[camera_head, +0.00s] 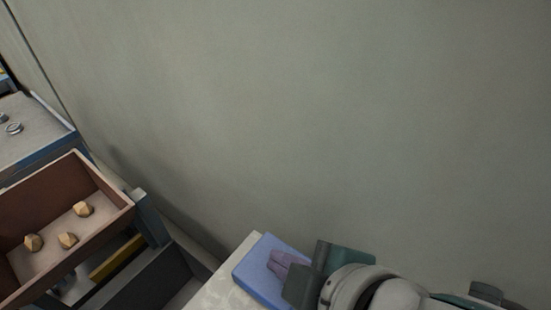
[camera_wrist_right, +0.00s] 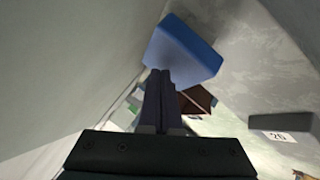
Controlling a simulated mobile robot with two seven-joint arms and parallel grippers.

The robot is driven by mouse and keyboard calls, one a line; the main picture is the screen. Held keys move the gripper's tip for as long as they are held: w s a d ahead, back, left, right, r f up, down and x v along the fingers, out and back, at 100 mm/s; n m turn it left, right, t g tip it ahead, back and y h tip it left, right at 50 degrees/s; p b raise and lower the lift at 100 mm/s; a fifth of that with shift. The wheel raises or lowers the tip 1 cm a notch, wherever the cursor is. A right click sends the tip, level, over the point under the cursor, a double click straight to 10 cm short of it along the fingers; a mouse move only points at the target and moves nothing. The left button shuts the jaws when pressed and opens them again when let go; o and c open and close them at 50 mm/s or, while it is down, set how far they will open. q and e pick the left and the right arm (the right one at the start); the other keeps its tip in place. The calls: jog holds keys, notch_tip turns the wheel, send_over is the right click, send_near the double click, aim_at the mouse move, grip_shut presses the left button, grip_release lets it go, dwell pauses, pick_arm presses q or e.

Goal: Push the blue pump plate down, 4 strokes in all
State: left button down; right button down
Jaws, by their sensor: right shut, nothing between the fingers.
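The blue pump plate (camera_head: 254,276) is at the bottom middle of the head view, at a pale counter's edge. In the right wrist view the blue plate (camera_wrist_right: 185,48) shows just beyond the fingertips. My right gripper (camera_head: 278,261) is over the plate in the head view, with its purplish fingers shut and empty. It also shows in the right wrist view (camera_wrist_right: 160,74), fingers together and pointing at the plate. I cannot tell whether the fingertips touch the plate. My gripper and wrist hide its right part. My left gripper is in neither view.
A plain wall (camera_head: 330,110) fills the back. A dark block with a numbered label (camera_wrist_right: 283,123) shows in the wrist view.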

jog(key=shift+d+f+b, duration=0.1)
jog(key=shift+f+b, duration=1)
jog(key=shift+f, duration=0.55)
dwell(0.8)
jog(key=shift+r, duration=0.1)
jog(key=shift+r+p, duration=2.05)
jog(key=shift+p, duration=0.35)
notch_tip(320, 180, up, 5)
jog(key=p, duration=0.5)
jog(key=shift+r, duration=0.1)
